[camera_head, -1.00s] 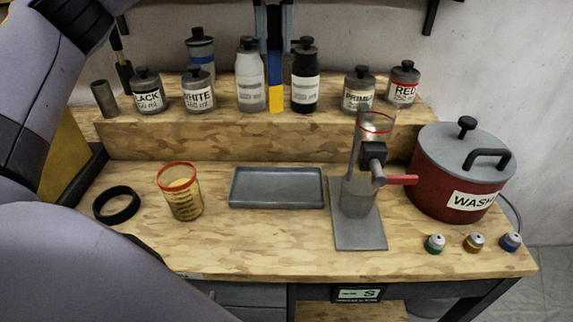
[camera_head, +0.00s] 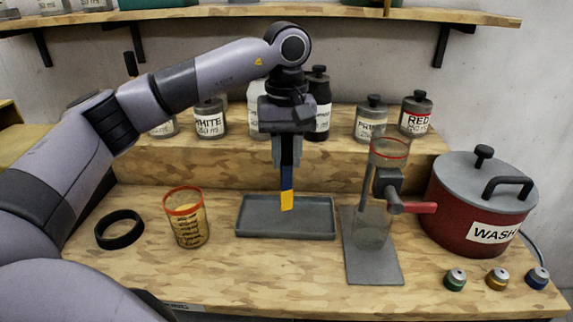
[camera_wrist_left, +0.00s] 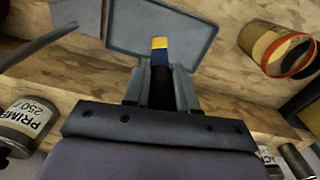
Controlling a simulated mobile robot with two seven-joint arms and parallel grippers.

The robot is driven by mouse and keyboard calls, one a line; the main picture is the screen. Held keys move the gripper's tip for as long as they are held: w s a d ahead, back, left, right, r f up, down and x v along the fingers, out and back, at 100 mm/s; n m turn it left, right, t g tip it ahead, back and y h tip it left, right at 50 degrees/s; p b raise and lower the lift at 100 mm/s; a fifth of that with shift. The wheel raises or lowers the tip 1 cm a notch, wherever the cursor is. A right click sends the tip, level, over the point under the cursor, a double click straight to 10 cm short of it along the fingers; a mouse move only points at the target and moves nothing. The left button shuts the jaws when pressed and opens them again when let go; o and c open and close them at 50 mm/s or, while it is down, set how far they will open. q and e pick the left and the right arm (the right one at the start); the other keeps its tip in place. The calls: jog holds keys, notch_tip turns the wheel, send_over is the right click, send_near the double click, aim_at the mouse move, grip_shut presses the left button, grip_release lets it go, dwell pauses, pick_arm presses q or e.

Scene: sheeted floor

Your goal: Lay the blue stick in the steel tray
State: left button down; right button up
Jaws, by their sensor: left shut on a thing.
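The blue stick (camera_head: 287,182) has a yellow lower end and hangs upright from my left gripper (camera_head: 288,160). My left gripper is shut on its upper part. The stick's yellow tip is over the steel tray (camera_head: 254,234), and I cannot tell if it touches the tray floor. The tray is grey, shallow and empty, in the middle of the bench. In the left wrist view the stick (camera_wrist_left: 160,55) points out from between the fingers (camera_wrist_left: 160,88) toward the tray (camera_wrist_left: 128,28). My right gripper is not in view.
A beaker with a red rim (camera_head: 189,222) and a black ring (camera_head: 119,230) are left of the tray. A dispenser stand with a red handle (camera_head: 388,200) is close on the right. A red WASH pot (camera_head: 470,215) stands further right. Labelled bottles (camera_head: 371,120) line the raised shelf behind.

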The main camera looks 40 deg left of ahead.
aim_at(286, 162)
pick_arm(q)
jog(key=shift+f, duration=1.35)
jog(key=shift+f, duration=0.15)
jog(key=c, duration=0.9)
grip_release()
notch_tip(286, 162, up, 12)
jog(key=shift+r+p, duration=0.2)
jog(key=shift+p, duration=0.1)
